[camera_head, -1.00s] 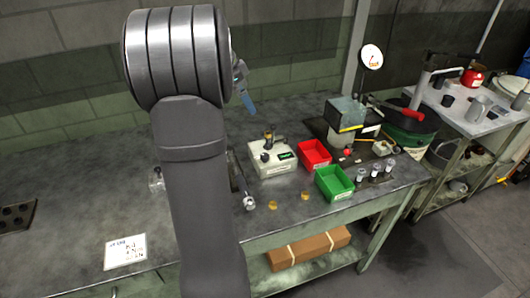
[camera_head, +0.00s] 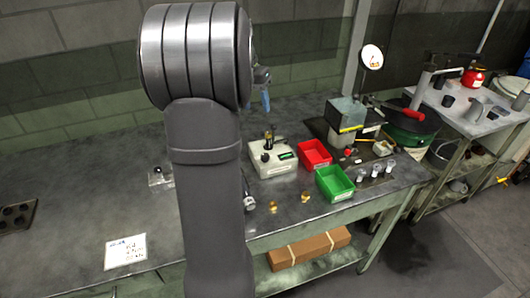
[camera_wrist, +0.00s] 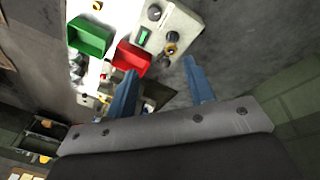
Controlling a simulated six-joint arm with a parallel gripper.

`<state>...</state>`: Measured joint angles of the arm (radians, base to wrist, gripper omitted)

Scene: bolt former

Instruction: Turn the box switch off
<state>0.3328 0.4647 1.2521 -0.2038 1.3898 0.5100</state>
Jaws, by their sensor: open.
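A white box (camera_head: 270,160) stands on the bench, with a dark round knob and a small green-lit panel on its face. A dark and brass-coloured piece (camera_head: 268,140) stands up from its top. In the wrist view the box (camera_wrist: 180,22) is at the top, with its green panel (camera_wrist: 145,36), a dark knob (camera_wrist: 154,13) and another dark knob-like part (camera_wrist: 173,37). My gripper (camera_head: 266,98) is above and apart from the box. In the wrist view its blue fingers (camera_wrist: 160,66) are spread with nothing between them. I cannot tell which part is the switch.
A red bin (camera_head: 315,154) and a green bin (camera_head: 335,183) stand right of the box. A machine (camera_head: 345,115) with a dial is behind them. Small brass pieces (camera_head: 278,208) lie in front. A small box with a black knob (camera_head: 160,176) is left of my arm.

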